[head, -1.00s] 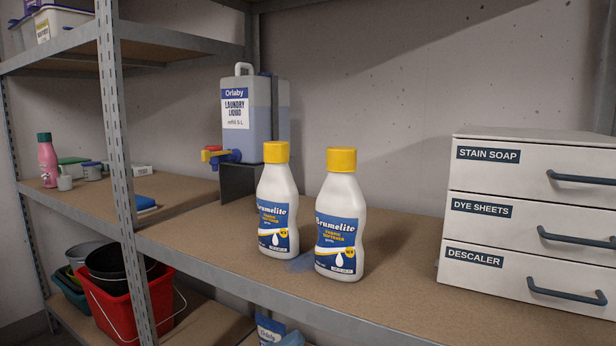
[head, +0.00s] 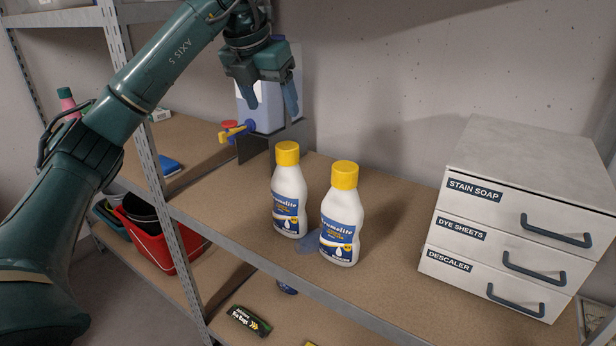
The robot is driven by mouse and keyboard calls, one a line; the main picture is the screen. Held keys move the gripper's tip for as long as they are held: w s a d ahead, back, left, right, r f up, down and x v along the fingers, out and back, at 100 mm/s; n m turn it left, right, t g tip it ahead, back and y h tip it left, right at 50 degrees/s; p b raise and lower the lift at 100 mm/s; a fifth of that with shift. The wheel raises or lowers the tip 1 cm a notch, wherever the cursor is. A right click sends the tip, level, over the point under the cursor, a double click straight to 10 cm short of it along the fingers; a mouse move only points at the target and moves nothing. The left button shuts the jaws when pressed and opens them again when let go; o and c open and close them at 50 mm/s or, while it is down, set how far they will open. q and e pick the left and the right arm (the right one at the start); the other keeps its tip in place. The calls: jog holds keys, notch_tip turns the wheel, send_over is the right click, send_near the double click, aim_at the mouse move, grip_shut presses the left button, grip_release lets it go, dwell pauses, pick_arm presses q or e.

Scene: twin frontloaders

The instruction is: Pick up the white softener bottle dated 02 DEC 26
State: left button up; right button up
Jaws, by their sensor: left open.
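Two white softener bottles with yellow caps and blue Brumelite labels stand upright on the middle shelf (head: 400,290). The left bottle (head: 289,195) is slightly farther back, and the right bottle (head: 342,215) is close beside it, nearer the shelf's front edge. Small print sits low on the labels, but I cannot read a date on either one. My left gripper (head: 271,100) is above and behind the left bottle, in front of the laundry liquid container. Its fingers point down, apart and empty, touching neither bottle. My right gripper is not in view.
White drawers (head: 470,189) stand to the right, with free shelf between them and the bottles. The laundry liquid container (head: 262,112) with its tap stands behind left. A metal post (head: 150,170) rises at left. A blue patch (head: 307,243) lies between the bottles.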

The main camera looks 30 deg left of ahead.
aim_at(286, 146)
pick_arm(q)
jog(key=x, duration=0.7)
jog(key=shift+w+a+f+b, duration=0.1)
jog(key=shift+a+b, duration=0.1)
jog(key=shift+b, duration=0.1)
jog(key=x, duration=0.4)
jog(key=shift+d+f, duration=0.4)
jog(key=shift+w+f, duration=0.15)
jog(key=shift+f, duration=0.25)
grip_shut()
jog(key=shift+r, duration=0.15)
